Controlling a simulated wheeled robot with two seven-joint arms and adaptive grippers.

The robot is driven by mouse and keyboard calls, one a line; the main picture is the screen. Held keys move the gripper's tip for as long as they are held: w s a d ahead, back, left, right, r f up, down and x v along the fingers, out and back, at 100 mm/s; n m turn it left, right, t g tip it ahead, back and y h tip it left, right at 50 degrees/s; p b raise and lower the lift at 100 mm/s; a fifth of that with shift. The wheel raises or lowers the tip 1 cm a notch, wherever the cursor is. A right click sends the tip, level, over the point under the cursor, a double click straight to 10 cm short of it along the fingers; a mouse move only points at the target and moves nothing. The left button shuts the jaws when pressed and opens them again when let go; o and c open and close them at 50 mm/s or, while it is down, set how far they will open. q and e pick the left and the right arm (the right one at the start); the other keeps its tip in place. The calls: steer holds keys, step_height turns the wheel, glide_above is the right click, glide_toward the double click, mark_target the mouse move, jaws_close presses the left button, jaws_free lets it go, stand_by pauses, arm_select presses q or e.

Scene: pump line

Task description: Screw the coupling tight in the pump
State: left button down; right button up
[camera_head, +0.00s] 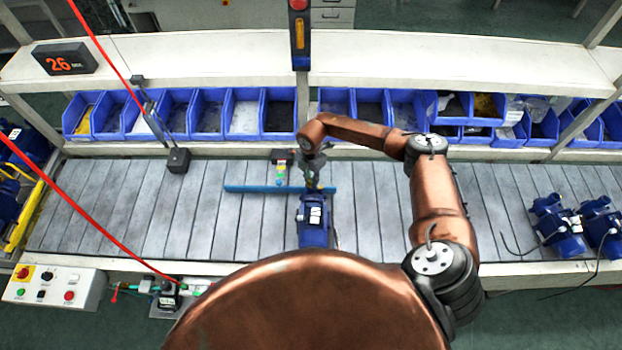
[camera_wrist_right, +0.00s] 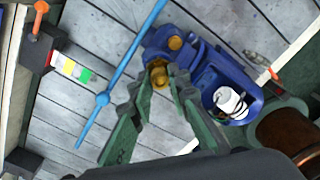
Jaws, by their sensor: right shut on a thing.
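The blue pump (camera_head: 314,232) stands on the slatted line in the middle of the head view. In the right wrist view the pump (camera_wrist_right: 208,75) has a brass round part (camera_wrist_right: 175,43) on its end. The brass coupling (camera_wrist_right: 158,72) is at the pump's end, between my right fingertips. My right gripper (camera_head: 312,184) reaches down to the pump's far end. In the wrist view my right gripper (camera_wrist_right: 160,84) is shut on the coupling. The fingers partly hide it, and how deep it sits is unclear. My left gripper is not in view.
A blue bar (camera_head: 255,189) crosses the line beside the gripper. A small dark block with coloured marks (camera_head: 281,163) stands just behind it. Several blue bins (camera_head: 244,112) line the back. More blue pumps (camera_head: 557,228) sit at the right. The left slats (camera_head: 120,215) are clear.

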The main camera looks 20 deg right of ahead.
jaws_close()
steer(key=m+p, duration=0.2)
steer(key=shift+r+m, duration=0.2)
steer(key=shift+m, duration=0.1)
steer(key=shift+f+m, duration=0.1)
steer(key=shift+m, duration=0.2)
steer(key=shift+f, duration=0.15)
steer(key=shift+m+p, duration=0.6)
steer(key=shift+o, duration=1.9)
jaws_free()
steer(key=shift+r+m+p, duration=0.2)
steer(key=shift+m+p, duration=0.1)
steer(key=shift+m, duration=0.1)
steer(key=o, duration=0.4)
steer(key=shift+f, duration=0.2)
